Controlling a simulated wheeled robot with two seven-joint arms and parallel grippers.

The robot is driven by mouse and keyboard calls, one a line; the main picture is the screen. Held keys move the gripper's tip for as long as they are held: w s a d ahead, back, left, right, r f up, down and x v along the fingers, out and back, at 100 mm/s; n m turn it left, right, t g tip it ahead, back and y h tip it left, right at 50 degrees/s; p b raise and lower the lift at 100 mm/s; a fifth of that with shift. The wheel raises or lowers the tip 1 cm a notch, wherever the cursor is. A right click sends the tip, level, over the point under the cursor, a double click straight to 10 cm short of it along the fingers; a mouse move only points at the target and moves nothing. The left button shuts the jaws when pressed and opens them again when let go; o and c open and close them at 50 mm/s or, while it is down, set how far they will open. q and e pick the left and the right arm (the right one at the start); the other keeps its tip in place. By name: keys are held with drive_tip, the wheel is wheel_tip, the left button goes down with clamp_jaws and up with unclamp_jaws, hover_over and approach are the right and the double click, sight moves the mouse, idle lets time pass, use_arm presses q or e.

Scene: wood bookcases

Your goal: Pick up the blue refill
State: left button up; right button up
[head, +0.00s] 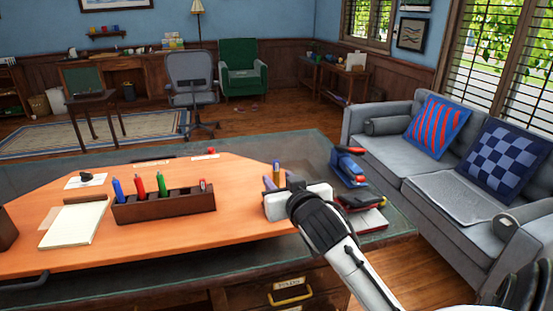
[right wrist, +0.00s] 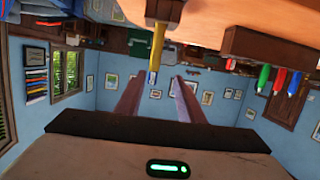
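The blue refill (head: 118,190) stands upright in the left end of a dark brown holder (head: 165,208) on the orange desk top, beside a red and a green one. In the right wrist view, which is upside down, the blue refill (right wrist: 295,83) shows at the far right in the holder (right wrist: 265,45). My right gripper (right wrist: 157,92) is open, at the right side of the desk, well right of the holder. A yellow pen-like piece with a bluish tip (right wrist: 157,48) shows between its fingers, with no visible grip on it. My left gripper is out of view.
A notepad (head: 75,222) lies left of the holder. A red-and-white piece (head: 203,186) stands in the holder's right end. A blue-and-red stapler-like object (head: 350,165) and a red book (head: 368,221) lie right of my gripper. The desk between gripper and holder is clear.

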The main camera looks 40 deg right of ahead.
sight(276, 162)
drive_tip(key=shift+w+d+r+m, duration=0.3)
drive_tip(key=shift+w+d+r, duration=0.5)
drive_tip(key=shift+d+r, duration=0.25)
drive_tip(key=x, duration=0.2)
drive_tip(key=shift+w+d, duration=0.1)
drive_tip(key=shift+w, duration=0.2)
drive_tip(key=shift+p+x, duration=0.55)
drive_tip(key=shift+x, duration=2.6)
drive_tip(key=shift+d, duration=0.1)
clamp_jaws()
